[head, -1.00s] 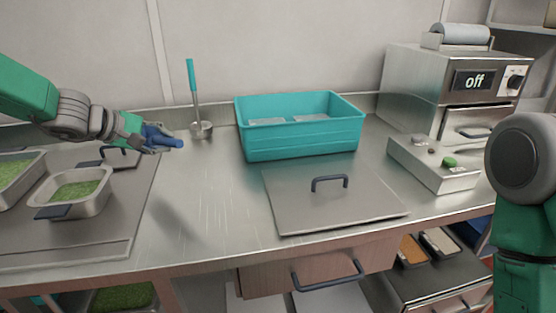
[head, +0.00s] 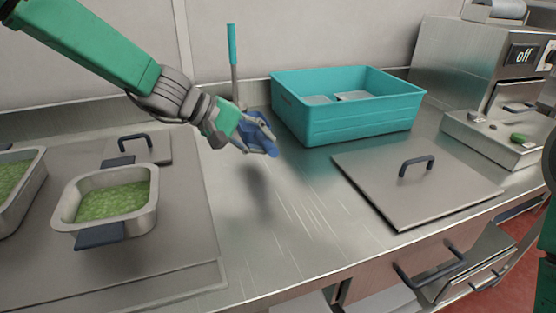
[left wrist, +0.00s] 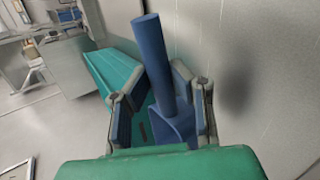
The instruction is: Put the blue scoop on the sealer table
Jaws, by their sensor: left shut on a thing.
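The blue scoop (head: 271,150) is in my left gripper (head: 258,138), above the steel counter (head: 290,225) and in front of the teal ladle. In the left wrist view, the scoop's round blue handle (left wrist: 156,55) sticks up between the two fingers of my left gripper (left wrist: 160,105), which is shut on it. The scoop's bowl is mostly hidden by the fingers. A shadow lies on the counter below it, and the scoop is clear of the surface. I cannot tell which surface is the sealer table. My right gripper is not in view.
A teal bin (head: 345,120) stands at the back, right of the gripper. A flat steel lid (head: 410,195) lies in front of it. A tray of green food (head: 110,200) is at left. A machine reading "off" (head: 460,65) stands far right. The counter's middle is bare.

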